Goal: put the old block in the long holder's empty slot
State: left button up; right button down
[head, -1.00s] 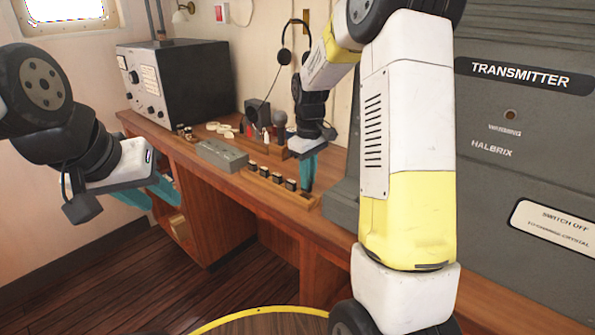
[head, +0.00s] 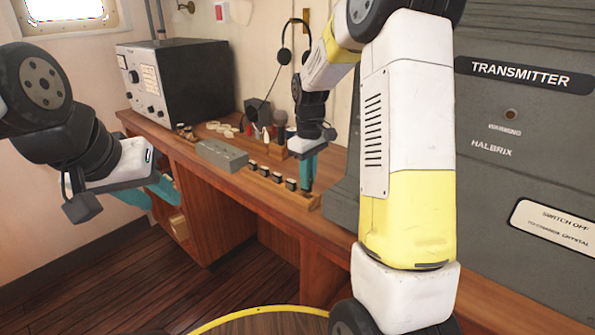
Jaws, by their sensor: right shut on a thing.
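The long holder (head: 262,179) is a narrow wooden strip near the desk's front edge, with several small dark blocks with pale faces standing in a row in it. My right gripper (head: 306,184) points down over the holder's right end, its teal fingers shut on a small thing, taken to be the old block. The fingers hide that block and the slot under them, so I cannot tell whether it is seated. My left gripper (head: 150,194) is off to the left in front of the desk, its teal fingers apart and empty.
A grey box (head: 222,155) lies left of the holder. Behind it are a wooden stand (head: 272,149), pale rings (head: 222,128) and a black radio set (head: 178,85). The grey transmitter cabinet (head: 520,130) rises at the right. Headphones (head: 285,55) hang on the wall.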

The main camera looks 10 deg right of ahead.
jog(key=shift+f, duration=1.5)
dwell(3.2)
jog(key=c, duration=1.3)
grip_release()
jog(key=shift+c, duration=0.2)
notch_tip(320, 180, up, 8)
jog(key=shift+f, duration=0.15)
